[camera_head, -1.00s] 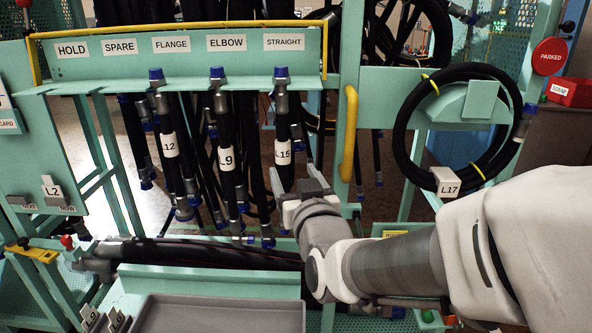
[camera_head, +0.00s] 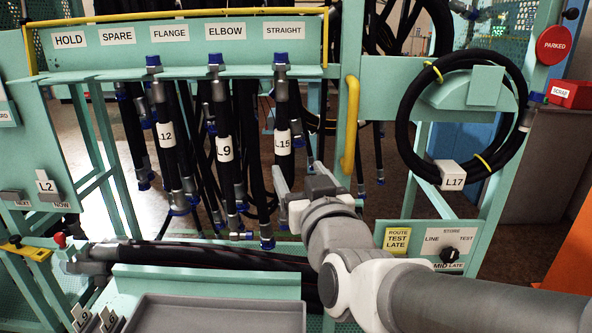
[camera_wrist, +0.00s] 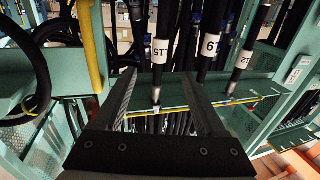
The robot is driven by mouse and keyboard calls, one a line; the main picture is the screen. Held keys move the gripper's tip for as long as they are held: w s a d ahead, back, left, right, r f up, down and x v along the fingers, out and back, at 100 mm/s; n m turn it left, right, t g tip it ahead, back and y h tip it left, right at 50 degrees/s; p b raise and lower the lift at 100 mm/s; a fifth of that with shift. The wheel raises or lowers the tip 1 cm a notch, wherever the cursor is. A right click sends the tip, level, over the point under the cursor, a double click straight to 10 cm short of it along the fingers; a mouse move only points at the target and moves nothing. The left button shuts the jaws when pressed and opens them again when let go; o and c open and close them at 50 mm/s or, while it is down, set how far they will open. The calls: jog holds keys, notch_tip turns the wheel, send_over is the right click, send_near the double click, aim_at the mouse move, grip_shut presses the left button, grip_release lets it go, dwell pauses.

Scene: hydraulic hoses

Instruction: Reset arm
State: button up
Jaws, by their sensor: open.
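My gripper (camera_head: 298,182) is open and empty in the head view, in front of the hose rack and just below the L15 tag. The black hose tagged L15 (camera_head: 283,142) hangs under the STRAIGHT label, with a blue cap on top. The hoses tagged L9 (camera_head: 225,149) and L12 (camera_head: 167,135) hang to its left. In the wrist view, my gripper's two fingers (camera_wrist: 160,85) stand apart with no object held between them. The L15 hose (camera_wrist: 161,50) shows beyond the gap in that view, apart from the fingers as far as I can tell.
A coiled hose tagged L17 (camera_head: 453,175) hangs at the right. A yellow handle (camera_head: 350,125) stands on the post near my gripper. A switch panel (camera_head: 428,248) sits at lower right. A grey tray (camera_head: 215,313) is in front, and a red box (camera_head: 570,94) is far right.

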jog(key=s+d+f+m+g+h, duration=0.1)
jog(key=s+d+f+g+h, duration=0.1)
jog(key=s+d+f+g, duration=0.6)
jog(key=s+d+f+m+g+h, duration=0.2)
jog(key=s+d+f+g, duration=0.25)
jog(key=s, duration=0.45)
notch_tip(320, 180, up, 23)
jog(key=p, duration=2.2)
jog(key=shift+s+d+p, duration=0.2)
jog(key=shift+d+p, duration=0.05)
jog(key=shift+p, duration=0.1)
